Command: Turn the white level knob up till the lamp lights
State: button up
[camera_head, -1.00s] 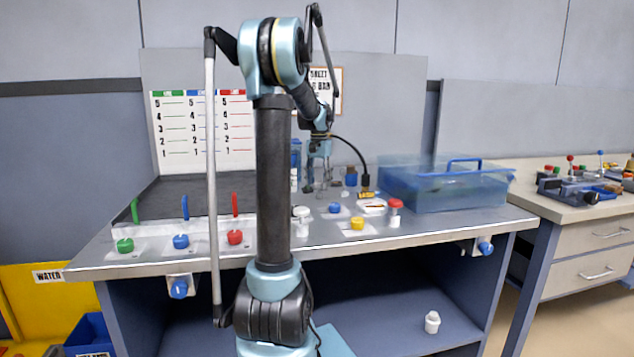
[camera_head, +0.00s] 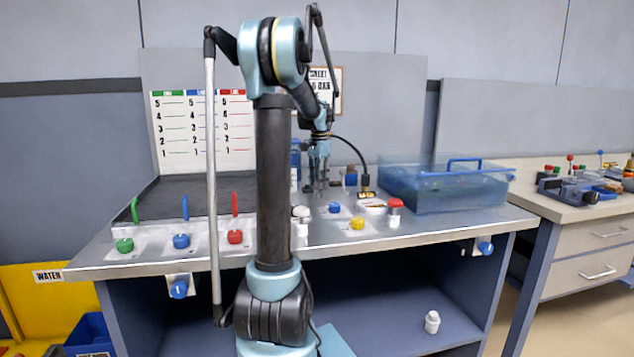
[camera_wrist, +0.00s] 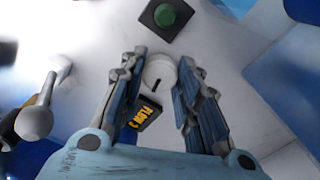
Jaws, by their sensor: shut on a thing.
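The white knob (camera_wrist: 160,72) is round, with a short dark mark on its face, and sits between my fingers in the wrist view. My gripper (camera_wrist: 163,68) is shut on it, one finger on each side. In the head view my gripper (camera_head: 321,188) is low over the back of the bench, and I cannot make out the knob there. A green lamp (camera_wrist: 166,14) on a dark square base is just beyond the knob; it looks dull green, and I cannot tell for sure whether it is lit. A dark label with yellow lettering (camera_wrist: 147,113) lies beside the knob.
A white-topped control (camera_head: 301,212), blue knob (camera_head: 335,208), yellow knob (camera_head: 357,223) and red-topped control (camera_head: 395,205) stand in front of my gripper. A translucent blue tank (camera_head: 445,190) is to the right. Green, blue and red levers (camera_head: 185,207) stand to the left.

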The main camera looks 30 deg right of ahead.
jog(key=shift+w+a+m, duration=0.1)
jog(key=shift+w+m, duration=0.05)
jog(key=shift+m, duration=0.15)
jog(key=o, duration=1.1)
notch_tip(320, 180, up, 12)
jog(key=shift+f, duration=0.1)
